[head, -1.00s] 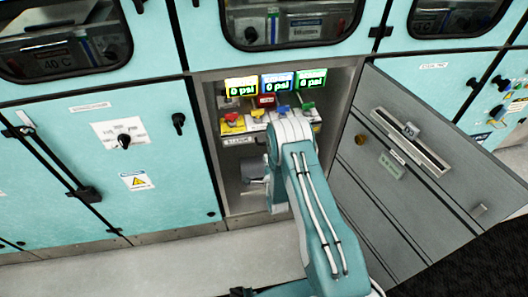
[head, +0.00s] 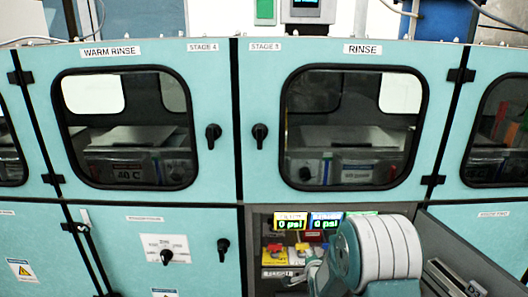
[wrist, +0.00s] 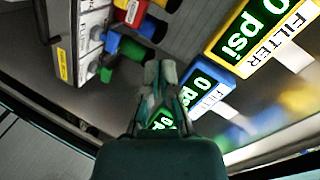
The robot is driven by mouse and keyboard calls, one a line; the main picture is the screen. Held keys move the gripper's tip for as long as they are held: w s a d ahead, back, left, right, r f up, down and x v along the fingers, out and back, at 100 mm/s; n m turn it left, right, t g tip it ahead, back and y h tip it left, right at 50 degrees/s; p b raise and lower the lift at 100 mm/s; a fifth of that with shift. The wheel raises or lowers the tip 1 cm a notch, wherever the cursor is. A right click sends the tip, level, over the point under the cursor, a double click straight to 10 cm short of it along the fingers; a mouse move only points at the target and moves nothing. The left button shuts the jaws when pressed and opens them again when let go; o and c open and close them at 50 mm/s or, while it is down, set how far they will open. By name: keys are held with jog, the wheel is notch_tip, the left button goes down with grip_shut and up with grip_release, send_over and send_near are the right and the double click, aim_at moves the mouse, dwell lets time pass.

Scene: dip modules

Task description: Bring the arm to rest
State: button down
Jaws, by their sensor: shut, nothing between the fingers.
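My arm (head: 385,255) shows at the bottom right of the head view, in front of an open lower compartment (head: 258,225). My gripper (wrist: 160,80) is in the middle of the wrist view, its fingers together with nothing between them. The lit pressure displays lie beyond and beside it: a yellow-framed one (wrist: 248,32) at the upper right and a blue-framed one (wrist: 205,88) just right of the fingers. A further green display shows partly behind the fingers. In the head view, my arm hides much of the compartment.
Coloured valve handles, among them a red one (wrist: 131,12), are at the wrist view's upper left. The compartment's open grey door (head: 465,262) stands right of my arm. Closed teal cabinets with a warm rinse window (head: 125,125) and a rinse window (head: 353,125) rise above.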

jog(key=s+r+n+g, duration=0.4)
jog(key=s+r+n, duration=0.2)
jog(key=s+r, duration=0.95)
jog(key=s+r+n+g, duration=0.2)
jog(key=s+r+n, duration=0.1)
jog(key=s, duration=0.9)
jog(key=s+r+n+g, duration=0.2)
jog(key=s+r+n, duration=0.1)
jog(key=s, duration=0.9)
jog(key=shift+s+d+r+n+g, duration=0.15)
jog(key=shift+d+r+n+g, duration=0.1)
jog(key=shift+r+n+g, duration=0.05)
